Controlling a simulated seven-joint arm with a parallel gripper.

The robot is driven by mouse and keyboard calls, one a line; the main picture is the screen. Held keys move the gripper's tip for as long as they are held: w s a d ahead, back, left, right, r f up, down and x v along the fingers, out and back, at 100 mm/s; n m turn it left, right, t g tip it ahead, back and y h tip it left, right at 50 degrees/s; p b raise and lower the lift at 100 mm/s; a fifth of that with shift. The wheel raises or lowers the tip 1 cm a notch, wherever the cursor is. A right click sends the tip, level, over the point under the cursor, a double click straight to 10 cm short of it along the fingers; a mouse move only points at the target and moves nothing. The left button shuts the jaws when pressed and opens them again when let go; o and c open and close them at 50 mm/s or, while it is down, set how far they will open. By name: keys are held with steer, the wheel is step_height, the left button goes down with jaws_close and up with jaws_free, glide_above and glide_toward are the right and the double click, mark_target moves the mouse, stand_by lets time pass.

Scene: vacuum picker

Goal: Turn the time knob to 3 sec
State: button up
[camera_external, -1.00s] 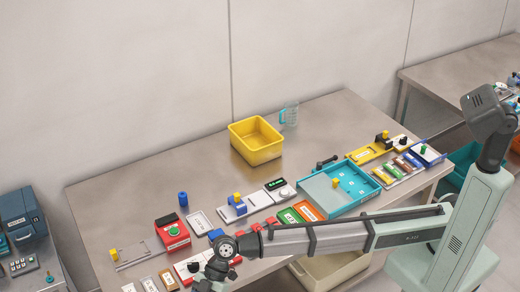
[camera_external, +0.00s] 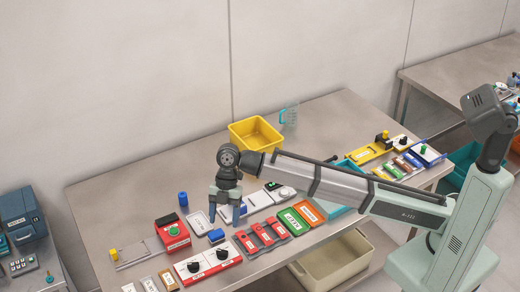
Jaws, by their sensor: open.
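A red and white panel (camera_external: 208,266) with two black knobs lies near the table's front edge. Its left knob (camera_external: 194,267) and right knob (camera_external: 222,253) are both in plain view. The labels and pointer marks are too small to read, so I cannot tell which knob is the time knob or where it is set. My gripper (camera_external: 225,219) points down above the table, behind the panel and apart from both knobs. Its two fingers are spread and nothing shows between them.
A red box with a green knob (camera_external: 173,232) stands left of my gripper. Red switches (camera_external: 262,235) and green and orange plates (camera_external: 302,217) lie to the right. A yellow bin (camera_external: 256,133) stands at the back. The table's back left is clear.

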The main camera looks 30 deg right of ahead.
mark_target(225, 242)
steer(key=x, duration=1.1)
steer(key=shift+c, duration=0.5)
steer(key=c, duration=1)
steer(key=shift+o, duration=0.2)
